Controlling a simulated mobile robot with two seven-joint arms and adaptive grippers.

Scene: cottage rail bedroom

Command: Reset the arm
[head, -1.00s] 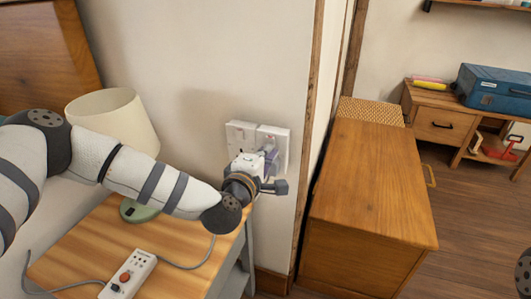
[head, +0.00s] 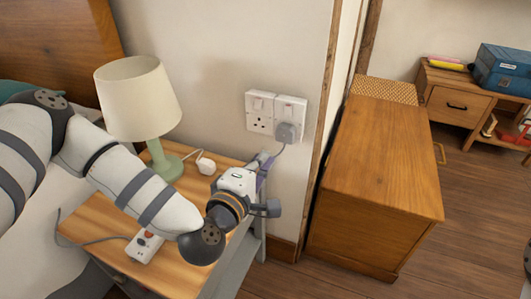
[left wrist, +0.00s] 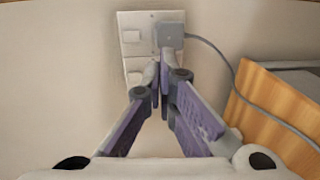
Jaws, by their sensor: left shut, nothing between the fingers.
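My left arm reaches in from the left of the head view. Its gripper (head: 264,163) is shut with nothing between its fingers, below and in front of the wall socket (head: 260,112). A grey plug (head: 287,132) sits in the socket's right-hand outlet, its cord hanging down; the left-hand outlet is empty. In the left wrist view the purple-sided fingers (left wrist: 163,85) are closed together. They overlap the socket plate (left wrist: 133,35) just below the plug (left wrist: 169,36), and the cord curves off to the right. My right gripper is not in view.
The wooden nightstand (head: 92,220) below the arm holds a lamp (head: 140,100), a loose white plug (head: 206,165) and a power strip (head: 144,246), partly hidden by my arm. A wooden cabinet (head: 385,160) stands right of the wall corner. Bare floor (head: 470,220) lies farther right.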

